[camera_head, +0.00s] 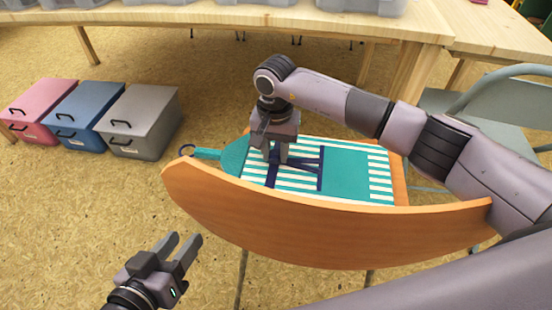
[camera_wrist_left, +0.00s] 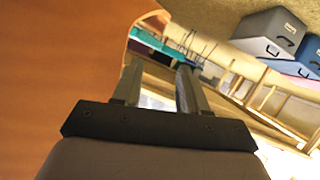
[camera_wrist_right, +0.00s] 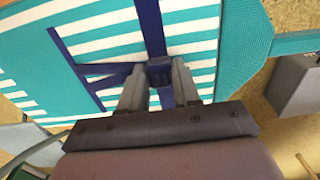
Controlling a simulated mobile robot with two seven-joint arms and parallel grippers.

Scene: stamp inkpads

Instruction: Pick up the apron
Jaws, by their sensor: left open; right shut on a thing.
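The apron (camera_head: 345,175) lies on a wooden surface with a curved front panel. It is teal and white striped, with a teal pocket, dark blue straps and a teal neck part at its left end. My right gripper (camera_head: 277,160) points down at the apron and is shut on its dark blue strap; the right wrist view shows the strap (camera_wrist_right: 160,72) between the fingers. The apron (camera_wrist_right: 110,30) looks flat beneath. My left gripper (camera_head: 185,250) is open and empty, in front of the panel at the lower left. It also shows open in the left wrist view (camera_wrist_left: 158,80).
The curved wooden panel (camera_head: 330,235) stands between my left gripper and the apron. Pink (camera_head: 40,105), blue (camera_head: 85,110) and grey (camera_head: 140,120) boxes stand on the floor at the left. A wooden table (camera_head: 200,15) is behind, and a grey-green chair (camera_head: 490,110) is at the right.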

